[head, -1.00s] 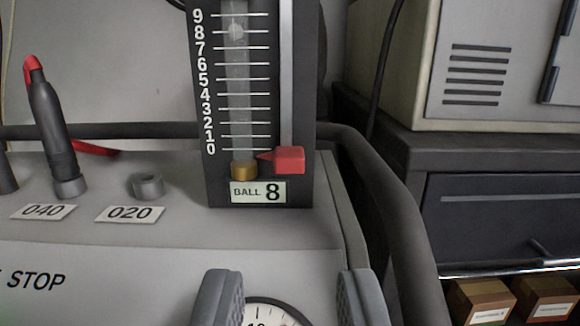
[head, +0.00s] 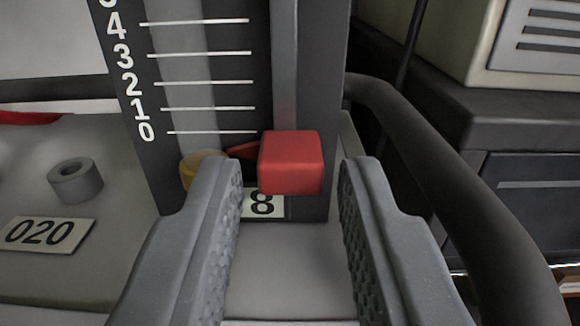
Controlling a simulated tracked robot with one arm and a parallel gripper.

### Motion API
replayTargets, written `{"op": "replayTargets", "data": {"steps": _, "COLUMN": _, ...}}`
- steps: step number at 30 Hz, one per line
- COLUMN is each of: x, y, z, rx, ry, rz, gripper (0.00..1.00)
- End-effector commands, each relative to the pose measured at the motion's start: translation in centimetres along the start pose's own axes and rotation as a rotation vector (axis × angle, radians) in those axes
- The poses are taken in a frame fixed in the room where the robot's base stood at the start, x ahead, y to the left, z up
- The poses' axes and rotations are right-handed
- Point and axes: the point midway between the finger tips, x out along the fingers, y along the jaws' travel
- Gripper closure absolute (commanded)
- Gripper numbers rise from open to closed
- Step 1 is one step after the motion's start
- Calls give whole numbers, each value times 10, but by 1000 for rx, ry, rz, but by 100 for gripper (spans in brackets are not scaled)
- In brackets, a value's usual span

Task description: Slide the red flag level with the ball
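The red flag (head: 290,163) is a red block with a pointer to its left, low on the vertical rail (head: 283,60) of the dark gauge. Its pointer is just below the 0 line. My gripper (head: 292,172) is open, with one finger on each side of the flag and visible gaps to it. The gauge's clear tube (head: 188,65) has a brass fitting (head: 203,165) at its base, partly hidden by the left finger. The ball is out of view above. A label (head: 262,205) showing 8 is partly covered by the left finger.
A dark curved rail (head: 440,180) runs close to the right of my gripper. A grey cabinet (head: 480,125) stands behind at right.

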Motion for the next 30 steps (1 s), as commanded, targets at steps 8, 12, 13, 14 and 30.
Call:
{"op": "replayTargets", "data": {"steps": 8, "x": 2, "y": 0, "z": 0, "rx": 0, "ry": 1, "rz": 0, "gripper": 73}}
{"op": "replayTargets", "data": {"steps": 12, "x": 2, "y": 0, "z": -1, "rx": 0, "ry": 1, "rz": 0, "gripper": 87}}
{"op": "replayTargets", "data": {"steps": 13, "x": 2, "y": 0, "z": -1, "rx": 0, "ry": 1, "rz": 0, "gripper": 95}}
{"op": "replayTargets", "data": {"steps": 14, "x": 2, "y": 0, "z": -1, "rx": 0, "ry": 2, "rz": 0, "gripper": 100}}
{"op": "replayTargets", "data": {"steps": 30, "x": 2, "y": 0, "z": -62, "rx": -1, "ry": 9, "rz": 0, "gripper": 100}}
